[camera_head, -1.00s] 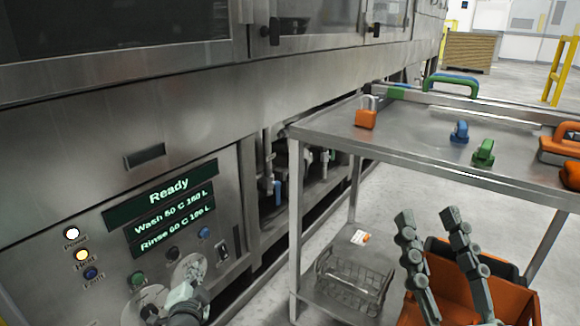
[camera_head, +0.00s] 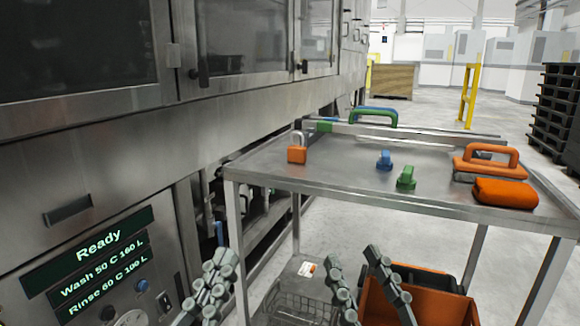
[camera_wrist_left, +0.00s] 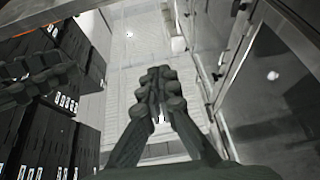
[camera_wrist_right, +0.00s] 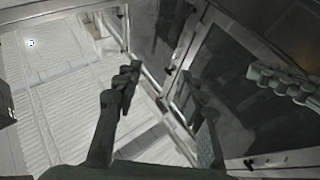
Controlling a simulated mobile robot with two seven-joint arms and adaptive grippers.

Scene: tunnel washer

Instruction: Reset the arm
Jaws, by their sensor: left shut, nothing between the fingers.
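My left gripper (camera_head: 213,285) is at the lower middle-left of the head view, in front of the washer's panel and the cart's front-left leg. Its fingers are together and empty; the left wrist view shows the closed fingertips (camera_wrist_left: 158,85). My right gripper (camera_head: 357,262) is further right, below the near edge of the cart top, with its fingers spread apart. The right wrist view shows the two spread fingers (camera_wrist_right: 163,95) with nothing between them. Neither gripper appears to touch anything.
A steel cart (camera_head: 330,160) holds an orange padlock (camera_head: 297,155), blue (camera_head: 385,160) and green (camera_head: 406,177) pieces and an orange block (camera_head: 505,193). The washer's display (camera_head: 97,243) reads "Ready". An orange bin (camera_head: 430,300) is low at the front. Open floor lies beyond the cart.

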